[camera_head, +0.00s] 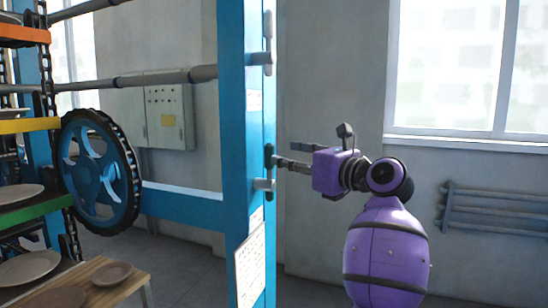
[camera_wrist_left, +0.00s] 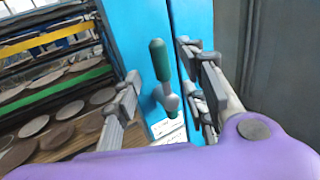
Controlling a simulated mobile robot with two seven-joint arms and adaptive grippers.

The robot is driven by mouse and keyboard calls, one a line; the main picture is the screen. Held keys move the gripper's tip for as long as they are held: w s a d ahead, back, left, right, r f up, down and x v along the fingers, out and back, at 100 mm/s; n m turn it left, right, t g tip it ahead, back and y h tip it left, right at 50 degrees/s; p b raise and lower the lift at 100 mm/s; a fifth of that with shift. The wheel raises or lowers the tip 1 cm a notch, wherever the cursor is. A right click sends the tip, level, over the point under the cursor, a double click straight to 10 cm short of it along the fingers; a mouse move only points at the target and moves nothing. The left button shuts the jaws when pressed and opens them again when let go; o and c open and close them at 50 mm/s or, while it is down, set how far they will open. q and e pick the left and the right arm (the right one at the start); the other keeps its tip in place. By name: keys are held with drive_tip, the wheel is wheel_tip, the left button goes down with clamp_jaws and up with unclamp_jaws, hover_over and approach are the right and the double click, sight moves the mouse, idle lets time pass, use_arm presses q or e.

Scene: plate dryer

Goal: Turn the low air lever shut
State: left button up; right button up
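The low air lever (camera_head: 268,158) is on the side of the blue post, with a dark green handle pointing up from a grey pivot. In the left wrist view the lever (camera_wrist_left: 160,60) stands almost upright between my left gripper's spread fingers. My left gripper (camera_head: 284,156) is open just right of the lever, its fingertips at about handle height. It also shows in the left wrist view (camera_wrist_left: 158,68), with a visible gap on each side of the handle. I cannot tell whether a finger touches it. My right gripper is not in view.
The blue post (camera_head: 235,120) carries another grey lever (camera_head: 268,25) higher up and a paper sheet (camera_head: 250,265) below. A blue wheel (camera_head: 98,172) and racks with plates (camera_head: 20,193) are at left. A radiator (camera_head: 490,212) is on the right wall.

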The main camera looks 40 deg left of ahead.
use_arm(q)
drive_tip(key=p, duration=0.1)
hover_over(274, 184)
drive_tip(key=shift+c, duration=0.5)
clamp_jaws()
